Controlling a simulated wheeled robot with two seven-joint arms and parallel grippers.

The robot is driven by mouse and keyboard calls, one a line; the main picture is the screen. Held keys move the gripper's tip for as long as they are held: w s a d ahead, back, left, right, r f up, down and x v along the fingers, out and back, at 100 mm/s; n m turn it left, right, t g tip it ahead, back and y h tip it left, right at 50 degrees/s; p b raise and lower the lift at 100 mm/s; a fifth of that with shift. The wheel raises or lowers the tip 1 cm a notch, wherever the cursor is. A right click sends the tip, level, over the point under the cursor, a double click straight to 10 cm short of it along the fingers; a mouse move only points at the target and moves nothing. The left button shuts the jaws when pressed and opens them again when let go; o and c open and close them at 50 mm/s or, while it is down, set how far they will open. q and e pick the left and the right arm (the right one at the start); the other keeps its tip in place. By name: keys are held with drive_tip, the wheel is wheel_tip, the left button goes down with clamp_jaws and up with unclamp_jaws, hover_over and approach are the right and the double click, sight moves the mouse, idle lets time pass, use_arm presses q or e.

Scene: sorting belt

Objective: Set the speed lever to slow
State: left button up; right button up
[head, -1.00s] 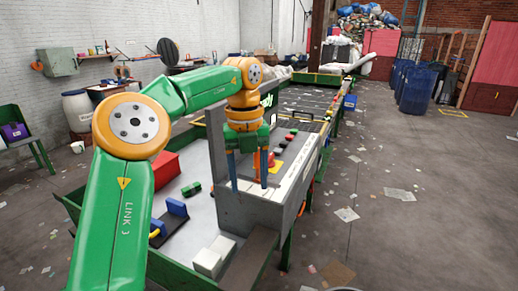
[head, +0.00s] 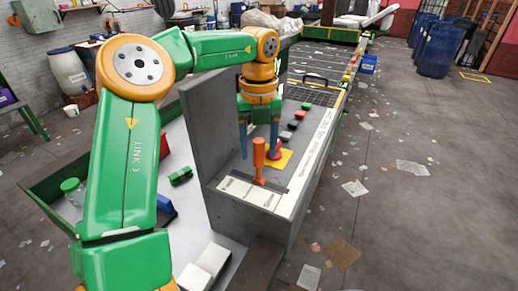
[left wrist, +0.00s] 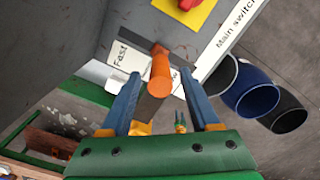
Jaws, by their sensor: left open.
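The speed lever (head: 258,158) is an orange handle standing on the grey control panel (head: 225,150). My left gripper (head: 259,156) is open above the panel, its two blue fingers pointing down, one on each side of the lever in the picture. In the left wrist view the lever (left wrist: 160,72) shows between the open fingertips (left wrist: 160,74), apart from both. A label reading "Fast" (left wrist: 120,55) lies left of the lever there. No "Slow" label can be read. My right gripper is not in view.
A red switch (head: 275,148) on a yellow plate (head: 284,160) sits just beyond the lever; a "Main switch" label (left wrist: 236,32) is near it. Several red and black buttons (head: 293,124) run along the panel. The panel's tall grey wall (head: 207,125) stands close on the left.

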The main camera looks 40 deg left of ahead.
use_arm(q)
wheel_tip(320, 180, down, 2)
drive_tip(key=shift+w+a+f, duration=0.25)
clamp_jaws()
idle(1.2)
